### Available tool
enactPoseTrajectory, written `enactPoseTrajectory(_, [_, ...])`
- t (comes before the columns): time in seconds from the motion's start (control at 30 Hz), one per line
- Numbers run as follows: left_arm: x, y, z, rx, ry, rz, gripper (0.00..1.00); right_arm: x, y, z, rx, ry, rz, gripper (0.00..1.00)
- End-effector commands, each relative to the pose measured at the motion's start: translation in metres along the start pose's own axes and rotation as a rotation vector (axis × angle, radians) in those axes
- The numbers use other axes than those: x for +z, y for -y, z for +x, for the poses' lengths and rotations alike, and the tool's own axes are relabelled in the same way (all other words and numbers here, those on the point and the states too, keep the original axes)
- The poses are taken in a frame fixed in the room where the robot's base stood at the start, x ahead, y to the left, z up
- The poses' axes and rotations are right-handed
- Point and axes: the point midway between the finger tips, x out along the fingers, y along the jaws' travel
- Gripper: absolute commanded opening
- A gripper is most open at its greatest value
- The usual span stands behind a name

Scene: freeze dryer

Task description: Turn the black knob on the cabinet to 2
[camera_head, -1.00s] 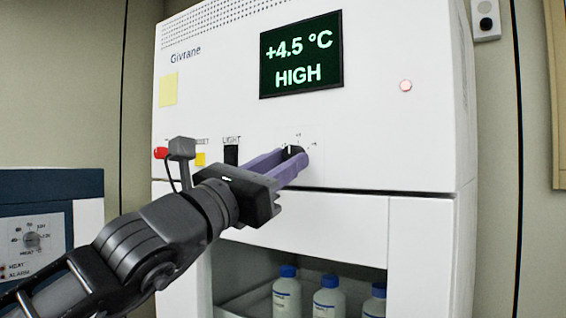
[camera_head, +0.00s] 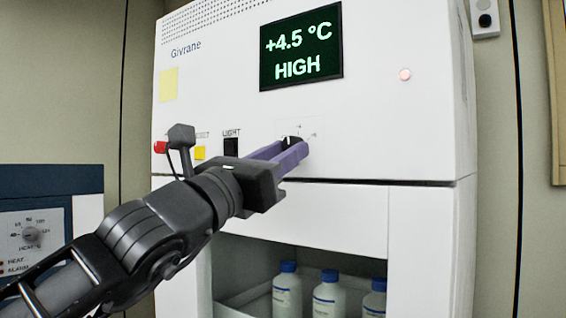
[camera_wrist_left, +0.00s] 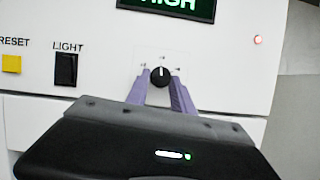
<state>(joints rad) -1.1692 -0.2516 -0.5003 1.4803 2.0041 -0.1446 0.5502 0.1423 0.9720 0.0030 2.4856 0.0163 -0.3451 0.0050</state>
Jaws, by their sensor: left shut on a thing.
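The black knob (camera_head: 292,140) sits on the white cabinet front, right of the LIGHT switch. In the left wrist view, the knob (camera_wrist_left: 160,77) shows its white pointer line directed nearly straight up, toward the top mark of its scale. The scale marks lie to the left, top and right, too small to read. My left gripper (camera_head: 291,151) is shut on the knob, with a purple finger on either side of it. The fingers partly hide the knob in the head view. The left gripper (camera_wrist_left: 161,86) also shows in the wrist view. My right gripper is out of view.
The white cabinet (camera_head: 215,105) has a display (camera_head: 301,47) reading +4.5 °C HIGH. A LIGHT switch (camera_head: 231,147), a yellow button (camera_head: 200,153) and a red button (camera_head: 160,147) lie left of the knob. Bottles (camera_head: 328,294) stand in the open compartment below.

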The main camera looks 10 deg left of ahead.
Motion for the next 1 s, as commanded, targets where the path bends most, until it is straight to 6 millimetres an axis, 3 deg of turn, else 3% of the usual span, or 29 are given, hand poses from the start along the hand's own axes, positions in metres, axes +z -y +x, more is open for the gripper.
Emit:
enactPoseTrajectory(0.1, [-0.006,0.001,-0.002,0.030,0.001,-0.062,0.00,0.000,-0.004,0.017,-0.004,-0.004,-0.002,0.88])
enactPoseTrajectory(0.43, [-0.004,0.004,-0.001,0.138,0.001,-0.325,0.00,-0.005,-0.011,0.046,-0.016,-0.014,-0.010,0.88])
enactPoseTrajectory(1.0, [0.004,0.009,0.002,0.322,0.000,-0.778,0.00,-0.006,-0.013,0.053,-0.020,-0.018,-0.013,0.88])
